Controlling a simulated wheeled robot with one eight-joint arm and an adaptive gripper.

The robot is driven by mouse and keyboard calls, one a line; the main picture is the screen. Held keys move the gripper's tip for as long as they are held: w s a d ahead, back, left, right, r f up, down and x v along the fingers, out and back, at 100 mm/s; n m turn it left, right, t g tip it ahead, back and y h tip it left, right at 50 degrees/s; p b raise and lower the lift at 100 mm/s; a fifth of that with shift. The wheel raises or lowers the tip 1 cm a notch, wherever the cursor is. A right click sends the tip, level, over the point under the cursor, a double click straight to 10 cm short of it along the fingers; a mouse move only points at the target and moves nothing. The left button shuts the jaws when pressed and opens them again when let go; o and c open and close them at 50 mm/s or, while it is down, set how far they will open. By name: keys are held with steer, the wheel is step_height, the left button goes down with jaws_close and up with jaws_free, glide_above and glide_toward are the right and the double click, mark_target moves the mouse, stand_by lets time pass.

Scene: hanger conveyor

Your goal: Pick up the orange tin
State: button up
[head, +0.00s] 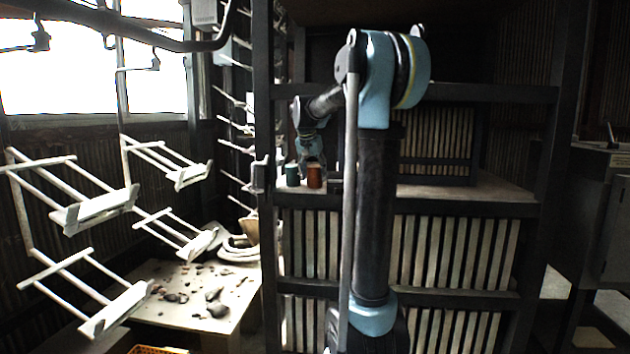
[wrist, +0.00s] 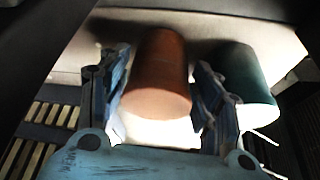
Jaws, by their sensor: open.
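The orange tin (head: 314,177) stands on a wooden shelf, beside a green tin (head: 292,175) on its left. In the wrist view the orange tin (wrist: 156,75) lies between the two fingers of my gripper (wrist: 160,105), and the green tin (wrist: 246,78) is just outside the right finger. My gripper is open, with a finger on each side of the orange tin. I cannot tell whether either finger touches it. In the head view my gripper (head: 310,158) is at the orange tin, small and partly dark.
The shelf (head: 465,190) has free room to the right, with dark posts and slatted panels around it. White hanger racks (head: 100,205) hang at the left. A low table (head: 240,290) there holds scattered dark pieces.

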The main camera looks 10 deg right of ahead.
steer(key=shift+w+d+f, duration=0.25)
steer(key=shift+w+f, duration=0.15)
steer(key=shift+f, duration=0.15)
steer(key=c, duration=1)
steer(key=shift+o, duration=0.2)
